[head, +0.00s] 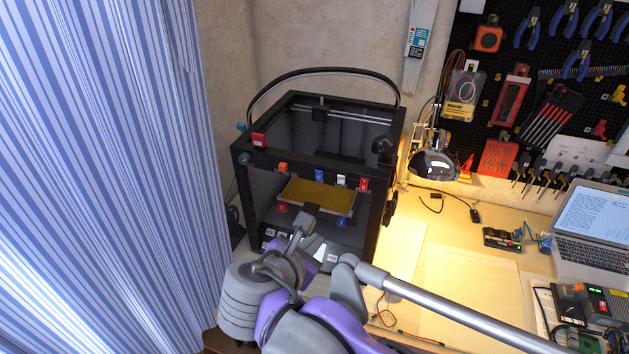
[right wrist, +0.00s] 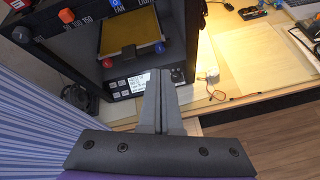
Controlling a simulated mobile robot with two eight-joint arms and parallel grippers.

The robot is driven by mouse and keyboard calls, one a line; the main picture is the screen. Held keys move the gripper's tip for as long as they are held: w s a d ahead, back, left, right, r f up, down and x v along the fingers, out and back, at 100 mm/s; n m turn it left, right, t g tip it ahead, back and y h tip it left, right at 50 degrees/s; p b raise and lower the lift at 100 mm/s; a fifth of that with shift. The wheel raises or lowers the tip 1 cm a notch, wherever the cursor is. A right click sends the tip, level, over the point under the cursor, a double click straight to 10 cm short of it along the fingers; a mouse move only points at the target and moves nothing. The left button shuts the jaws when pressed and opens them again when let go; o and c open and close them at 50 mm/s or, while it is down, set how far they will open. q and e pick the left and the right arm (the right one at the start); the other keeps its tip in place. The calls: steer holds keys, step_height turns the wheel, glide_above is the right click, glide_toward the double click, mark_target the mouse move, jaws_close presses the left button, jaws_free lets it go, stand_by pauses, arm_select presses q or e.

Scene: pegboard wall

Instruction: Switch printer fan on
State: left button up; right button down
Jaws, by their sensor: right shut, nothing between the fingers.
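The printer (head: 240,158) is a black open-topped box with a gold bed (head: 318,196) inside. Along its front top edge sit an orange knob (head: 282,167), a blue switch (head: 319,175), a white switch (head: 341,180) and a red switch (head: 364,184). In the right wrist view, a "FAN" label (right wrist: 118,8) shows beneath the blue switch (right wrist: 112,2), which is cut by the frame's top. My right gripper (head: 311,209) is shut and empty in front of the printer's opening, below the switch row; its fingers also show in the right wrist view (right wrist: 162,75). My left gripper is out of view.
A blue striped curtain (head: 110,160) hangs close on the left. A desk lamp (head: 435,163) stands right of the printer. The wooden desk (head: 440,235) holds a laptop (head: 590,225) and electronics at the right. A tool pegboard (head: 510,75) is behind.

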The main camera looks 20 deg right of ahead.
steer(key=w+a+r+n+t, duration=0.1)
steer(key=a+r+n+t, duration=0.1)
steer(key=a+r+n, duration=0.2)
steer(key=shift+w+r+h, duration=0.3)
steer(key=shift+w+r, duration=0.1)
steer(key=shift+r, duration=0.5)
steer(key=shift+w, duration=0.1)
steer(key=p, duration=0.1)
glide_toward(319, 175)
steer(key=x, duration=0.5)
steer(key=shift+f, duration=0.4)
steer(key=shift+w+d+r, duration=0.2)
steer(key=shift+w+d, duration=0.05)
steer(key=shift+w, duration=0.15)
steer(key=shift+s, duration=0.1)
